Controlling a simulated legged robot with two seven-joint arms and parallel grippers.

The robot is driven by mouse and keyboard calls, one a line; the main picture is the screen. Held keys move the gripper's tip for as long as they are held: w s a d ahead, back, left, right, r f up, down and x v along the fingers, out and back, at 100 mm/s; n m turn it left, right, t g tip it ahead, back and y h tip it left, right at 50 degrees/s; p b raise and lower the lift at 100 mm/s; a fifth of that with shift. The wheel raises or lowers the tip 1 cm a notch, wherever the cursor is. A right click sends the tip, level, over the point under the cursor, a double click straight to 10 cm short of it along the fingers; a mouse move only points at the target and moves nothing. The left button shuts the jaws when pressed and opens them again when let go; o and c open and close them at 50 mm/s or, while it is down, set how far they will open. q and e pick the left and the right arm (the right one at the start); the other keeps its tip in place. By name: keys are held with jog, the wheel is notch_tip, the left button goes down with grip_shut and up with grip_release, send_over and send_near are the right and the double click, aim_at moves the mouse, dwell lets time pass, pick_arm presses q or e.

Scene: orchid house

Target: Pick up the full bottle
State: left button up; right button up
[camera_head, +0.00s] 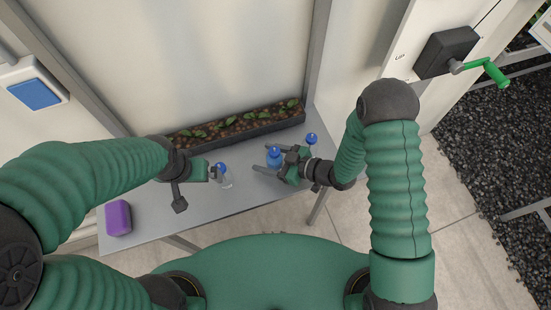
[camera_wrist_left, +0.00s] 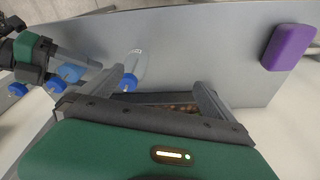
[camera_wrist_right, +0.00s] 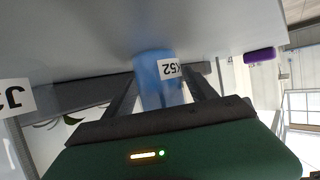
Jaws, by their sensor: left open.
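A bottle with blue contents (camera_head: 274,159) stands upright on the grey bench under a blue cap. In the right wrist view this blue bottle (camera_wrist_right: 158,82) sits between the two fingers of my right gripper (camera_head: 270,163), which appear closed against its sides. My left gripper (camera_head: 213,173) is open and empty close beside the clear bottle. Another blue-capped bottle (camera_head: 311,139) is partly hidden behind my right gripper.
A long dark planter (camera_head: 240,126) with small plants lies along the bench's back edge. A purple block (camera_head: 118,218) sits at the bench's left end. The grey bench (camera_head: 150,214) is clear between the block and my left gripper. A wall stands behind.

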jog(key=shift+a, duration=0.35)
jog(key=c, duration=0.7)
jog(key=shift+d, duration=0.3)
grip_shut()
jog(key=shift+r, duration=0.1)
